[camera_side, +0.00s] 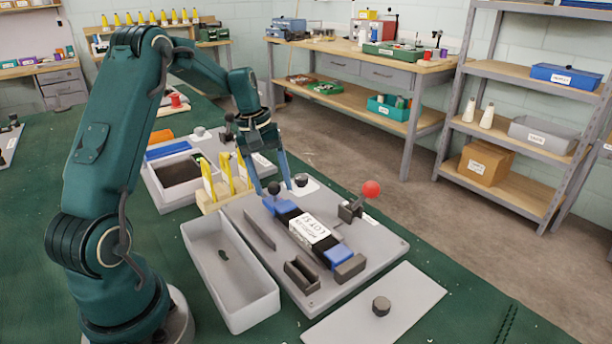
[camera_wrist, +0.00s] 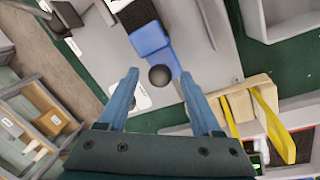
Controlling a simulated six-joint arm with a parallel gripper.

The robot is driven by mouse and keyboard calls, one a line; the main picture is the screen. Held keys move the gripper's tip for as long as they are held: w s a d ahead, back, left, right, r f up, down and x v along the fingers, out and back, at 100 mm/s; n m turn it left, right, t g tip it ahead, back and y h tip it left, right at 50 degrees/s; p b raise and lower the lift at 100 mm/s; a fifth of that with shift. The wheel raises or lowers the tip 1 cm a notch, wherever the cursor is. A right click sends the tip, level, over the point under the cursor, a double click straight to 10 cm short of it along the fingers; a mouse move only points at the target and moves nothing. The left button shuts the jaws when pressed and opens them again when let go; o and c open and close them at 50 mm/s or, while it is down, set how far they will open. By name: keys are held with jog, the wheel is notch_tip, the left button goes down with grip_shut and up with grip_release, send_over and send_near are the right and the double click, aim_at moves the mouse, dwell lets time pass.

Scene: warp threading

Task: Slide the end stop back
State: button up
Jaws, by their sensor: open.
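A blue block with a round black knob, which looks like the end stop (camera_side: 281,206), sits at the far end of a row on the grey fixture plate (camera_side: 345,266). It also shows in the wrist view (camera_wrist: 150,40), with its knob (camera_wrist: 160,75) just beyond it. My gripper (camera_side: 273,190) is open and points down over this end of the plate. In the wrist view, the knob appears between the fingertips of my gripper (camera_wrist: 159,75), with gaps on both sides. I cannot tell whether the fingertips are at knob height. A white labelled block (camera_side: 309,229) sits along the row, with another blue block (camera_side: 338,256) at the near end.
A clamp with a red ball (camera_side: 371,189) stands right of the row. A grey open bin (camera_side: 232,275) lies left of the plate. A flat plate with a dark knob (camera_side: 382,306) lies in front.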

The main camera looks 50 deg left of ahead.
jog(key=shift+c, duration=0.3)
grip_shut()
dwell(1.2)
